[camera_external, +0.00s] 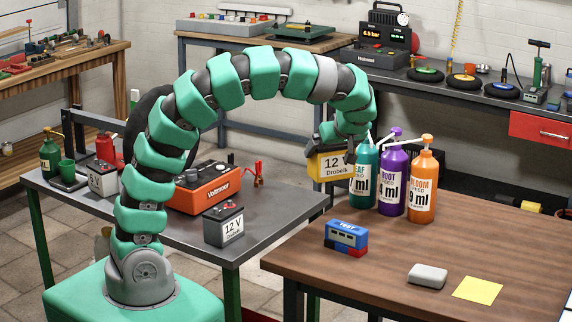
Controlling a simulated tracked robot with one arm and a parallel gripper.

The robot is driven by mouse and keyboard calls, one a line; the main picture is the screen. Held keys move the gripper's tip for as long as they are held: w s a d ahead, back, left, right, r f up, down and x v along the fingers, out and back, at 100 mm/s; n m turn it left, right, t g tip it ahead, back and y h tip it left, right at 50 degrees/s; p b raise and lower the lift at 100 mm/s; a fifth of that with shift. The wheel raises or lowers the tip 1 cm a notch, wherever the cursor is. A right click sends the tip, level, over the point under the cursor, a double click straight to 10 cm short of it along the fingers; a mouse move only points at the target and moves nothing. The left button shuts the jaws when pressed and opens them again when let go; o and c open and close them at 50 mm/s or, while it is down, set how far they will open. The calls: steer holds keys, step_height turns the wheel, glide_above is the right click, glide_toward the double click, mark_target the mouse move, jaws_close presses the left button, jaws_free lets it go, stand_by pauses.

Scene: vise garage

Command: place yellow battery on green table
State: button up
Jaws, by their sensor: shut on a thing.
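The yellow battery (332,166), labelled 12, is held at the end of my arm. My gripper (341,143) is shut on its top. The battery hangs near the back left corner of the brown table, just left of the bottles. Its exact height is hard to judge, and whether it touches the teal bottle cannot be told. The green table (277,213) has a grey top and green legs and stands at the left. Its right part is bare.
The green table holds a black 12 V battery (224,224), a red Voltmeer box (205,188) and a white battery (102,178). Teal, purple and orange bottles (422,187) and a blue tester (346,237) stand on the brown table (480,225). A gap separates the tables.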

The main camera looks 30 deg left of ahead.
steer(key=w+a+f+n+g, duration=0.1)
steer(key=w+a+f+n, duration=0.1)
steer(key=a+f, duration=0.3)
steer(key=w+a+f+n+g+y, duration=0.1)
steer(key=a+f, duration=0.5)
steer(key=a, duration=0.6)
steer(key=w+a+f+n+g, duration=0.3)
steer(key=a+f, duration=0.3)
steer(key=a, duration=0.3)
steer(key=shift+w+a+n+y+b, duration=0.2)
steer(key=shift+w+n+y+b, duration=0.25)
steer(key=shift+w, duration=0.4)
steer(key=shift+w, duration=0.1)
steer(key=w+a+f, duration=0.1)
steer(key=w, duration=1.4)
steer(key=shift+w+a+f, duration=0.15)
steer(key=shift+a+f, duration=0.05)
steer(key=shift+a, duration=0.05)
steer(key=shift+w, duration=0.1)
